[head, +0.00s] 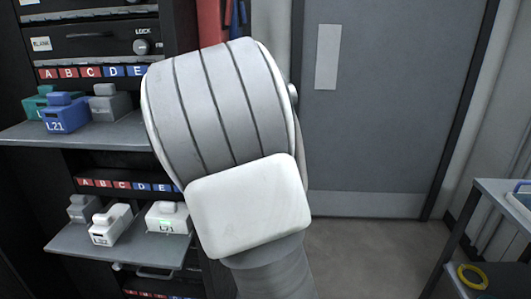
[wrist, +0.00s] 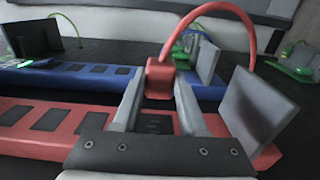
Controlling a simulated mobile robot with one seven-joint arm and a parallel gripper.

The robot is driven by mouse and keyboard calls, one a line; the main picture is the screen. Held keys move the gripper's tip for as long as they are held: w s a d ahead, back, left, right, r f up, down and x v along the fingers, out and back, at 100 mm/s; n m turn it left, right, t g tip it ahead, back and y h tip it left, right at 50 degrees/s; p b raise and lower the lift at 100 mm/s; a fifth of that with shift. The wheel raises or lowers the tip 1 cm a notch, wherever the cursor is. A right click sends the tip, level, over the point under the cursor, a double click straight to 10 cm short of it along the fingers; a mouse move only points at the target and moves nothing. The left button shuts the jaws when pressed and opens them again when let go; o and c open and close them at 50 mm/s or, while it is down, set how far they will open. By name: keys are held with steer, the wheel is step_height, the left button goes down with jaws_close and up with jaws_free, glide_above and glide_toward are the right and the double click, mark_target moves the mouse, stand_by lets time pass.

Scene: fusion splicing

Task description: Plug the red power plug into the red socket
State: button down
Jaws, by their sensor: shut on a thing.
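My gripper (wrist: 158,92) is shut on the red power plug (wrist: 160,75) in the wrist view. A red cord (wrist: 222,8) arches up from the plug and over to the right. A red socket strip (wrist: 60,127) with a row of dark sockets lies across the near part of the wrist view, under my fingers. The plug shows beyond part of the red strip, in front of the blue strip. I cannot tell its height or whether it touches anything. My fingers hide part of the red strip. In the head view my arm hides the gripper and plug.
A blue socket strip (wrist: 75,78) lies behind the red one. Grey upright plates (wrist: 258,108) and green connectors (wrist: 300,58) stand around. In the head view, a rack shelf (head: 125,135) holds several boxes at left. A side table (head: 497,187) stands at right.

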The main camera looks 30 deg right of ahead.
steer(key=shift+w+a+p, duration=0.1)
steer(key=shift+w+a, duration=0.4)
steer(key=shift+a, duration=0.25)
steer(key=shift+w+a+p, duration=0.15)
steer(key=shift+w+a, duration=0.3)
steer(key=shift+a, duration=0.3)
steer(key=shift+w+a+p, duration=0.1)
steer(key=shift+w+a, duration=0.4)
steer(key=shift+a, duration=0.25)
steer(key=shift+p, duration=0.75)
stand_by(0.4)
steer(key=shift+w+a+p, duration=0.3)
steer(key=shift+w+a, duration=0.05)
steer(key=shift+a, duration=0.2)
stand_by(0.5)
steer(key=shift+c, duration=1.8)
jaws_free()
